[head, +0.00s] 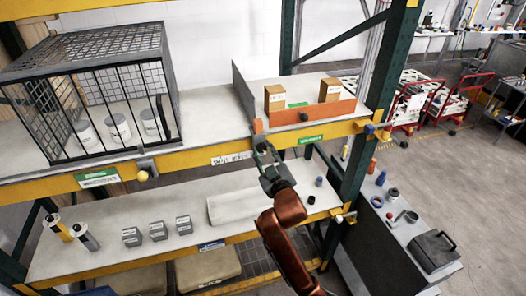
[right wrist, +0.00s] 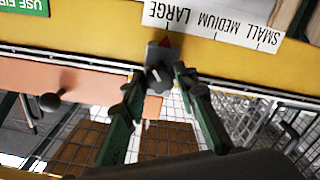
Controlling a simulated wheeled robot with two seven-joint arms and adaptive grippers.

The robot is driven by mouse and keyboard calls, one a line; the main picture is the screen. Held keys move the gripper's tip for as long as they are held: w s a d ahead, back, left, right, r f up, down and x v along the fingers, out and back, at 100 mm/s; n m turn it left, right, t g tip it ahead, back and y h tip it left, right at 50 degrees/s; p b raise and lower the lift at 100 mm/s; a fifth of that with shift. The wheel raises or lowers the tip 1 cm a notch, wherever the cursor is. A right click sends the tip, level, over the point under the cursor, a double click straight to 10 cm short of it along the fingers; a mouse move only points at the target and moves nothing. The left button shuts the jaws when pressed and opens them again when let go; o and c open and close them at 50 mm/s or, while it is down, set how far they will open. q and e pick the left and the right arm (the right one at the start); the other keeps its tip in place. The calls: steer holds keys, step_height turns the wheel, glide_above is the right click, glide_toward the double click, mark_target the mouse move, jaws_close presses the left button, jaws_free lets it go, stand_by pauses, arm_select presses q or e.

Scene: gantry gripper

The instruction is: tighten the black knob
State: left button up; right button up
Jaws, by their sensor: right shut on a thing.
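The black knob (right wrist: 157,76) sits on a small grey slide block with a red pointer (right wrist: 164,42) at the yellow shelf beam. My right gripper (right wrist: 158,84) has its two green fingers on either side of this knob and is shut on it. In the head view my right gripper (head: 264,155) reaches up to the front of the upper shelf beam, and it hides the knob there. My left gripper is not in view.
A scale label (right wrist: 212,20) reading small, medium, large is beside the pointer. An orange-fronted tray (head: 330,111) with its own dark ball knob (head: 304,117) holds two cartons. A wire cage (head: 95,90) stands left. The lower shelf holds several small grey boxes.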

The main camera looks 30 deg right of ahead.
steer(key=shift+f, duration=0.1)
stand_by(0.4)
steer(key=o, duration=1.1)
steer(key=shift+o, duration=0.2)
steer(key=shift+s, duration=0.2)
steer(key=v, duration=0.7)
